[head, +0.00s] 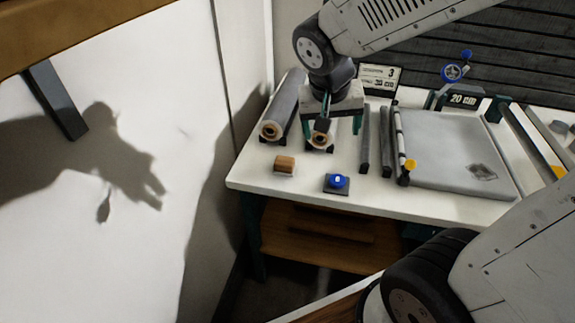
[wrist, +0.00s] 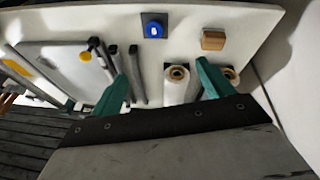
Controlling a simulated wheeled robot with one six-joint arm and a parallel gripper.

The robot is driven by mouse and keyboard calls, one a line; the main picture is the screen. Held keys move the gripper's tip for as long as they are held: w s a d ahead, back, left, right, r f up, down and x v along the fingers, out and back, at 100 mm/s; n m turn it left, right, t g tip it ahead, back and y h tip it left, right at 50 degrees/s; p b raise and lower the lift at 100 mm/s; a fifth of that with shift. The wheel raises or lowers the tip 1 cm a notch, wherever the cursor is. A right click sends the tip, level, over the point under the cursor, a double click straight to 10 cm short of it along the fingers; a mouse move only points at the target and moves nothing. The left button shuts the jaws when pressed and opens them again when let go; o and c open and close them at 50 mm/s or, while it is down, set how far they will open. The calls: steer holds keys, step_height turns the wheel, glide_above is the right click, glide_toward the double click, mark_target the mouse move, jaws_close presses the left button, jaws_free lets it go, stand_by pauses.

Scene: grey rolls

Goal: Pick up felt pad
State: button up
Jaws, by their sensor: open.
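I cannot tell for sure which thing is the felt pad. A small tan-brown block (head: 285,164) lies near the table's front left edge; it also shows in the wrist view (wrist: 213,40). A large flat grey sheet (head: 440,150) with a dark mottled patch lies at the right. My gripper (head: 331,124) is over the grey rolls, behind the block, with its teal fingers spread. In the wrist view my gripper (wrist: 162,62) is open, with nothing held between the fingers; the block is beyond the right fingertip.
A blue knob on a dark plate (head: 338,182) stands right of the block. Grey rolls (head: 284,103) lie at the back left, partly hidden by my gripper. Dark bars (head: 365,140) lie beside the sheet. A "20 cm" sign (head: 463,99) stands behind. The white tabletop (head: 255,178) is bare around the block.

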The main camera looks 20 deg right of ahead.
steer(key=w+a+f+m, duration=0.1)
steer(key=w+a+f, duration=0.1)
steer(key=w+f, duration=0.45)
steer(key=m+t, duration=0.1)
glide_toward(284, 161)
step_height(284, 161, down, 2)
steer(key=d, duration=0.2)
steer(key=shift+m, duration=0.3)
steer(key=x, duration=0.2)
steer(key=a+x, duration=0.1)
steer(key=x, duration=0.5)
steer(key=shift+w+a+f, duration=0.15)
steer(key=shift+w+f, duration=0.05)
steer(key=shift+w, duration=0.2)
steer(key=c, duration=1.2)
steer(key=shift+o, duration=0.2)
steer(key=shift+r, duration=0.1)
step_height(284, 161, up, 10)
steer(key=shift+f, duration=0.1)
